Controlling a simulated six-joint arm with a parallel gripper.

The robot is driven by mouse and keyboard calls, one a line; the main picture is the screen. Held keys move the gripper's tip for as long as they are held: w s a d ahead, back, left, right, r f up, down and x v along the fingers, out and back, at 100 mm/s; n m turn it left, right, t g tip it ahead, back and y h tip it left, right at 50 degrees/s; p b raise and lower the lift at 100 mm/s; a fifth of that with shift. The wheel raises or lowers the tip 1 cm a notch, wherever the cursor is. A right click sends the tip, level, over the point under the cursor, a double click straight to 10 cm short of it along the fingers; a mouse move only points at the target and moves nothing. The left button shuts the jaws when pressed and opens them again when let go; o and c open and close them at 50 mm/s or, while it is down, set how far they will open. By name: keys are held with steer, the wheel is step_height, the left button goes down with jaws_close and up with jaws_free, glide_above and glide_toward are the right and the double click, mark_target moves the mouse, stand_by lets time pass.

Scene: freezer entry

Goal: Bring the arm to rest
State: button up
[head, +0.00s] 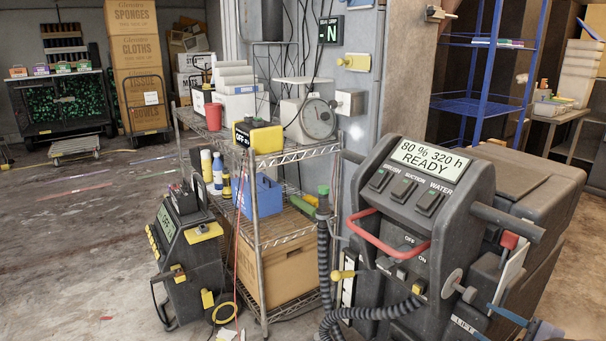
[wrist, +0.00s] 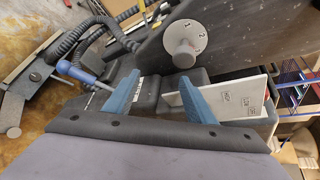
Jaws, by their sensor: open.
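My gripper (wrist: 159,78) shows in the wrist view with two blue fingers spread apart and nothing between them. Beyond the fingers is the dark scrubber machine, with a round grey knob on a numbered disc (wrist: 185,52). A white card (wrist: 228,101) sits in a holder behind the right finger. In the head view the machine (head: 430,190) stands at the right, its display reading "80 % 320 h READY". Blue finger-like parts show at the lower right of the head view, by the machine's side near the "LIFT" label. Most of my arm is out of view.
A ribbed black hose (head: 325,260) and a red handle (head: 388,238) are on the machine's front. A wire shelf (head: 290,152) and a small dark charger unit (head: 185,245) stand to its left. A blue rack (head: 480,108) is behind. The floor at left is largely clear.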

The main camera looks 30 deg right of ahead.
steer(key=s+a+f+n+g+y, duration=0.1)
steer(key=s+a+f+g+y, duration=0.2)
steer(key=a+f, duration=0.5)
steer(key=s+a+f+g+y, duration=0.2)
steer(key=a+f+y, duration=0.1)
steer(key=a+f, duration=0.55)
steer(key=a+n+g+y, duration=0.3)
steer(key=a+n+g, duration=0.3)
steer(key=a, duration=0.7)
steer(key=w+a+r+n+g+h, duration=0.1)
steer(key=w+a+r+n, duration=0.3)
steer(key=w+a+n, duration=0.4)
steer(key=w+a+r+n+h, duration=0.2)
steer(key=w+a+r+n, duration=0.1)
steer(key=a+n, duration=0.5)
steer(key=w+a+r+n+g+h, duration=0.1)
steer(key=w+a+r+n, duration=0.4)
steer(key=a, duration=0.5)
step_height(320, 180, up, 24)
steer(key=p, duration=2.5)
steer(key=shift+w+d+r+n+p, duration=0.25)
steer(key=shift+w+d+n+p, duration=0.05)
steer(key=shift+d, duration=0.15)
